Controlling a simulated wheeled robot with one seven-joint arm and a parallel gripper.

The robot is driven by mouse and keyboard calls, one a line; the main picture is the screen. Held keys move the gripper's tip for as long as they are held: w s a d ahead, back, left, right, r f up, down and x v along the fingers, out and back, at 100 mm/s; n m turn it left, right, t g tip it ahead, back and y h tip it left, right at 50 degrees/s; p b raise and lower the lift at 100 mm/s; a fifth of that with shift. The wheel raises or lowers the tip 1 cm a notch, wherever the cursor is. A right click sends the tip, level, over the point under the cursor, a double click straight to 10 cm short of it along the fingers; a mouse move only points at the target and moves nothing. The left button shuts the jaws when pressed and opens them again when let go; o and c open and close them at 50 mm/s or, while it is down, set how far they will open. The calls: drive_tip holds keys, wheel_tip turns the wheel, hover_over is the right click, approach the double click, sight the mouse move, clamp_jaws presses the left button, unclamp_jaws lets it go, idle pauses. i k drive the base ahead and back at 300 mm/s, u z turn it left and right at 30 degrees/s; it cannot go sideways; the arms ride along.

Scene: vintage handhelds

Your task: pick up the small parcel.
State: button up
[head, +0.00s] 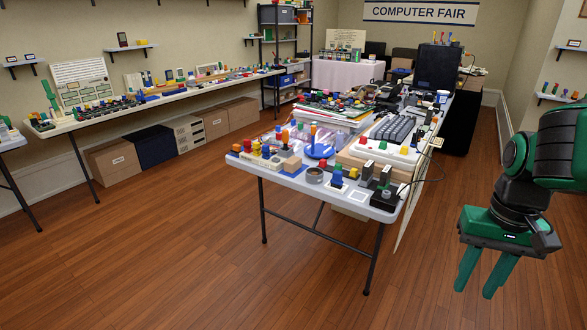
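A small tan box-like block (292,164), which looks like the small parcel, sits near the front edge of the white folding table in the head view. It is too small for me to make out any label. My gripper (476,290) is green and hangs at the right, pointing down over the wooden floor. Its two fingers are apart with nothing between them. It is well to the right of the table and clear of the tan block.
The white table (284,181) is crowded. Near the tan block are a grey round tin (314,176), a blue dish (320,151), and several small coloured pieces. A keyboard (392,130) lies behind. Larger cardboard boxes (112,163) stand under the left table. The foreground floor is clear.

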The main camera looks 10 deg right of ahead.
sight(294, 163)
drive_tip(key=u, duration=0.15)
drive_tip(key=i, duration=0.85)
drive_tip(key=u, duration=0.4)
drive_tip(key=i, duration=1.1)
drive_tip(key=u, duration=0.2)
